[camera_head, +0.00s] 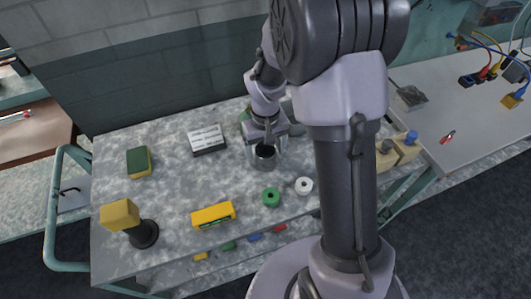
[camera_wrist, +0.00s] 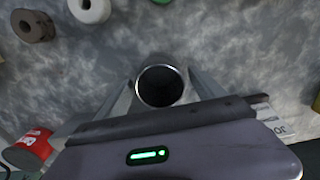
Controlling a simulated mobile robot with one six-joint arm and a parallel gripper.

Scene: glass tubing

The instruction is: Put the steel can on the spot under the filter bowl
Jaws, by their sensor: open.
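The steel can (camera_head: 264,155) is a short, open-topped metal cylinder with a dark inside, standing on the mottled grey bench. In the wrist view its round rim (camera_wrist: 160,86) shows between my two fingers. My gripper (camera_head: 266,142) is open and points down at the can, with one finger on each side of it. I cannot tell whether either finger touches the can. I cannot make out the filter bowl or the spot under it in either view. My arm hides part of the bench's right side in the head view.
A green ring (camera_head: 271,197) and a white ring (camera_head: 304,186) lie in front of the can. A yellow box (camera_head: 213,215), a black-based stand (camera_head: 143,234), a sponge (camera_head: 139,161) and a labelled box (camera_head: 207,139) are further left. A red can (camera_wrist: 28,150) shows in the wrist view.

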